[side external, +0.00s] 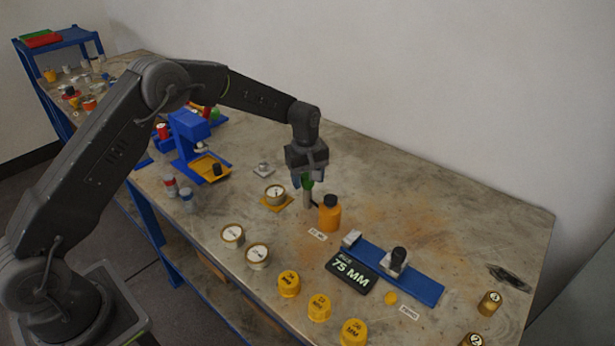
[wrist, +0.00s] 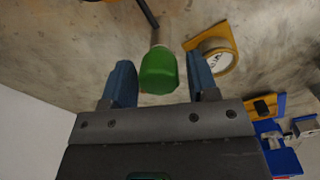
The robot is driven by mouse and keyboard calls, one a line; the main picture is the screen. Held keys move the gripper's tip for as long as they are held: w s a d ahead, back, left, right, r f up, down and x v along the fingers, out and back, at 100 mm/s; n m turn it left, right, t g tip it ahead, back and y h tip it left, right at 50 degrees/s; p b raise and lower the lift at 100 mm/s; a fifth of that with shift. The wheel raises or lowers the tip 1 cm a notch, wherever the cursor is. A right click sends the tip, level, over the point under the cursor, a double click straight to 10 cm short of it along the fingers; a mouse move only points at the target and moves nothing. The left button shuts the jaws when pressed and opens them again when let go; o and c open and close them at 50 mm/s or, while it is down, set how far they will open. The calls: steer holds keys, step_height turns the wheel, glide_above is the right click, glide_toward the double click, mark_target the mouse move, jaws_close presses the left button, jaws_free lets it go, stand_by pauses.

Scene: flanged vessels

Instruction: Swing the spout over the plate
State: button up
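A small grey post with a green knob (side external: 308,183) stands on the bench under my gripper (side external: 310,178). In the wrist view the green knob (wrist: 158,72) lies between my two blue fingers, with a gap on each side. A thin dark rod (wrist: 149,13), which looks like the spout, sticks out from the post, away from the yellow plate. The yellow plate (side external: 268,205) lies beside the post, to its left, with a round white-faced gauge (side external: 275,195) on it. The plate (wrist: 190,43) also shows right of the knob in the wrist view. My gripper is open.
An orange bottle (side external: 329,214) with a black cap stands close to the right of the post. Two gauges (side external: 232,236) and several yellow caps (side external: 289,284) stand along the front. A blue rail fixture (side external: 400,275) is at right, a blue stand (side external: 190,140) at left.

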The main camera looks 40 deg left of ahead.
jaws_close()
stand_by(0.5)
steer(key=n, duration=0.8)
steer(key=shift+n, duration=0.3)
steer(key=n, duration=0.4)
steer(key=shift+r, duration=0.1)
steer(key=shift+n+y, duration=0.3)
steer(key=shift+n, duration=1.8)
